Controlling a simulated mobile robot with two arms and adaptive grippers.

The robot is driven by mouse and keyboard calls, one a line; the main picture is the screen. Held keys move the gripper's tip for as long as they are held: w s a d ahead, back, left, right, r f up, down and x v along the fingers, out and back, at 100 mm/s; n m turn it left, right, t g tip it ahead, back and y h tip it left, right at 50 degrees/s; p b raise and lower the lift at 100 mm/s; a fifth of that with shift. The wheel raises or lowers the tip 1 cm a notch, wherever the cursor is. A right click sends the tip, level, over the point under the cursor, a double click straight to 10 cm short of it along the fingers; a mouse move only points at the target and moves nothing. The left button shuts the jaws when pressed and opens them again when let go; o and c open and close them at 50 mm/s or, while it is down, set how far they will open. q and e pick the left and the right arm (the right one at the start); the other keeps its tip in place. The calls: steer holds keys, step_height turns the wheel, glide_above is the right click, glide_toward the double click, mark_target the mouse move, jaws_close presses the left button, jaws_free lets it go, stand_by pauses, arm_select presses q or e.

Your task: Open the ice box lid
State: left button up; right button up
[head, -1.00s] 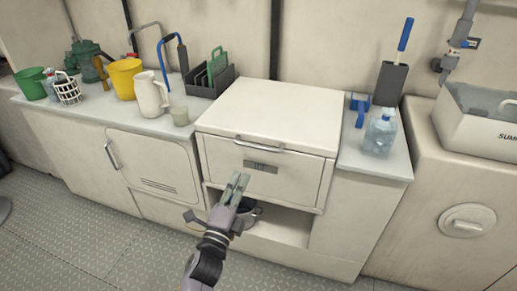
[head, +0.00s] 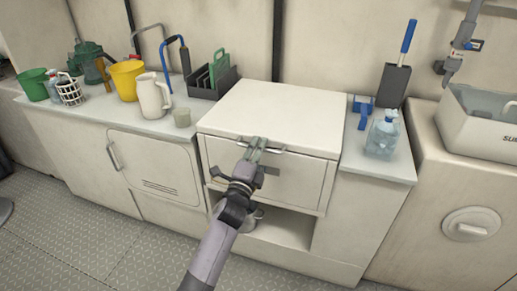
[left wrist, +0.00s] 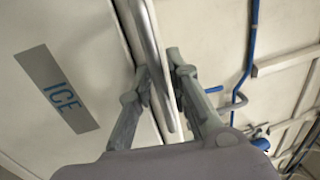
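The ice box (head: 300,178) is a white box set into the counter, with its lid (head: 285,112) closed flat on top. A metal bar handle (head: 299,152) runs along the lid's front edge. A grey label reading "ICE" (left wrist: 58,90) is on the box front beside the handle. My right gripper is not in view.
On the right are a clear jug (head: 382,137) and a blue tool (head: 362,110). The lid top is bare.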

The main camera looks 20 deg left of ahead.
arm_select(q)
jaws_close()
stand_by(0.6)
